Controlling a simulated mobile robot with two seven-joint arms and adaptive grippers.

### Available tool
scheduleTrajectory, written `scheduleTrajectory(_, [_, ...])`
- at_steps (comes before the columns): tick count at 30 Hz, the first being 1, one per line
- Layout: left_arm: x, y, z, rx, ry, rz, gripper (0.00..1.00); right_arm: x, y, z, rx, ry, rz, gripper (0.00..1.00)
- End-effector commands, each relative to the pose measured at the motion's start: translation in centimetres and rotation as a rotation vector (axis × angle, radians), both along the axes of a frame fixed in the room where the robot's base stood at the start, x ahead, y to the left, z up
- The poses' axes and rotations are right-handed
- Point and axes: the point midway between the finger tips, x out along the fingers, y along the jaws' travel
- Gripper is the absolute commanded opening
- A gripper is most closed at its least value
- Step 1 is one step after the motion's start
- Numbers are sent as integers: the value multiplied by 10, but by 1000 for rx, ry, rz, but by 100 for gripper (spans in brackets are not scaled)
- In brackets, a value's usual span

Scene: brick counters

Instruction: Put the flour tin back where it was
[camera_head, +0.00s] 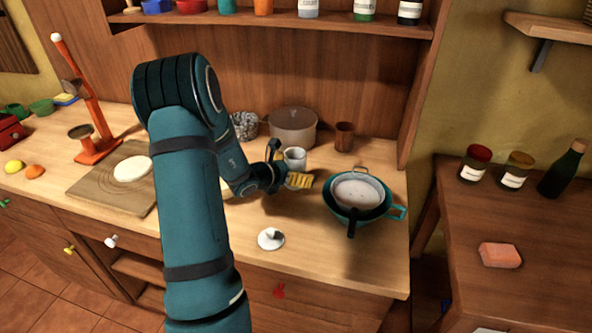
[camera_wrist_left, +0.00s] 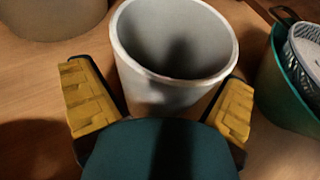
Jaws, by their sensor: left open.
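A light grey, open-topped tin (camera_head: 295,156) stands upright on the wooden counter, in front of a large pot. It looks like the flour tin, but I can read no label on it. In the left wrist view the tin (camera_wrist_left: 150,93) is empty-looking, with a shadowed inside. My left gripper (camera_head: 287,166) is open at its near side. The yellow-padded fingers (camera_wrist_left: 156,85) are spread to either side of the tin's near wall, with no clear contact. A white lid with a knob (camera_head: 271,239) lies nearer the counter's front edge. My right gripper is not in view.
A teal colander and pan (camera_head: 371,211) stand to the right of the tin. Behind are the large pot (camera_head: 293,130) and a brown cup (camera_head: 344,137). A board (camera_head: 105,190) lies left. A shelf (camera_head: 270,20) with jars hangs above. The counter's front right is clear.

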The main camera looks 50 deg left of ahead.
Motion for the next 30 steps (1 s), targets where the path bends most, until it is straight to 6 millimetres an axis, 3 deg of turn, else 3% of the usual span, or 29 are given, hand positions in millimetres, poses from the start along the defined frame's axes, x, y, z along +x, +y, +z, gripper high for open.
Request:
scheduleTrajectory(5, [-6,1,7,1,0,2,99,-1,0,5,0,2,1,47])
scheduleTrajectory(21, [-98,1,44,1,0,3,99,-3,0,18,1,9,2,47])
scheduleTrajectory(30, [-112,0,48,0,0,0,99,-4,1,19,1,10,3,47])
